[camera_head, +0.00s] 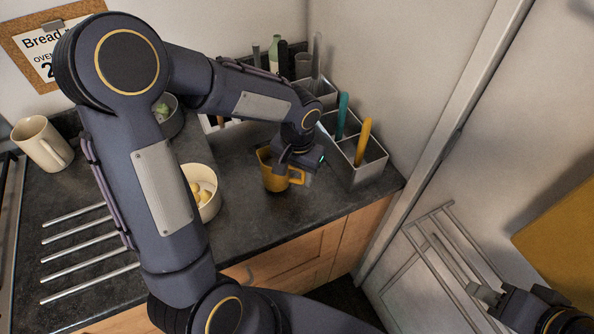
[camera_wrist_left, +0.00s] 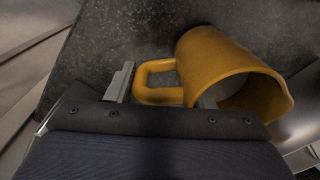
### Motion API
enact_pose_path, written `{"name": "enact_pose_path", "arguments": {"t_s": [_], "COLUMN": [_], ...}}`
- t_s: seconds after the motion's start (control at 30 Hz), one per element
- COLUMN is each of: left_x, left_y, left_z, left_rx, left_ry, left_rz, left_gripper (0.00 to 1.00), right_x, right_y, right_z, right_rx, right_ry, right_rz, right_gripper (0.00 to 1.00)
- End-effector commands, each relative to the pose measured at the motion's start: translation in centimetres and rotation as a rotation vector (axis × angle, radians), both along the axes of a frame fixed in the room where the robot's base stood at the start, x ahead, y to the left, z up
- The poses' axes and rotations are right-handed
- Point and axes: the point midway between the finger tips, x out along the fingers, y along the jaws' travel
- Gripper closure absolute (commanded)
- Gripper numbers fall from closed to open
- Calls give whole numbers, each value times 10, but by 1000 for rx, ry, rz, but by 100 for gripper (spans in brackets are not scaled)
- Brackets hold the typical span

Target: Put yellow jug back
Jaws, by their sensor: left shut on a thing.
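The yellow jug (camera_head: 268,174) is upright at the right part of the dark counter, left of the metal organizer. I cannot tell if its base touches the counter. My left gripper (camera_head: 298,171) is shut on the jug's handle. In the left wrist view the jug (camera_wrist_left: 215,60) lies ahead with its opening to the lower right, and its handle is between the fingers of my left gripper (camera_wrist_left: 163,92). My right gripper (camera_head: 484,293) is at the lower right, away from the counter; its fingers are too small to read.
A metal organizer (camera_head: 370,172) with utensils stands close right of the jug. A cream bowl (camera_head: 212,207) with yellow contents is to the left. A mug (camera_head: 42,143) stands far left. Bare counter (camera_head: 250,222) lies in front of the jug. A wire rack (camera_head: 440,250) is at right.

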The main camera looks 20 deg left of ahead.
Motion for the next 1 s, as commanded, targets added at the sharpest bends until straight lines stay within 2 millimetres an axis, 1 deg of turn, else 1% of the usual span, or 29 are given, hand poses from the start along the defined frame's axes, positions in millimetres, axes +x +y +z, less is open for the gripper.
{"name": "enact_pose_path", "arguments": {"t_s": [0.67,0.7,0.87,0.9,1.0], "left_x": [0,0,0,0,0], "left_y": [0,0,0,0,0], "left_z": [-13,-12,-12,-12,-12], "left_rx": [0,0,0,0,0], "left_ry": [-1,-1,-1,-1,-1], "left_rz": [0,0,0,0,0], "left_gripper": [95,49,29,27,27], "right_x": [0,0,0,0,0], "right_y": [0,0,0,0,0], "right_z": [-12,-11,-11,-11,-11], "right_rx": [0,0,0,0,0], "right_ry": [0,0,0,0,0], "right_rz": [0,0,0,0,0], "right_gripper": [64,64,64,64,64]}}
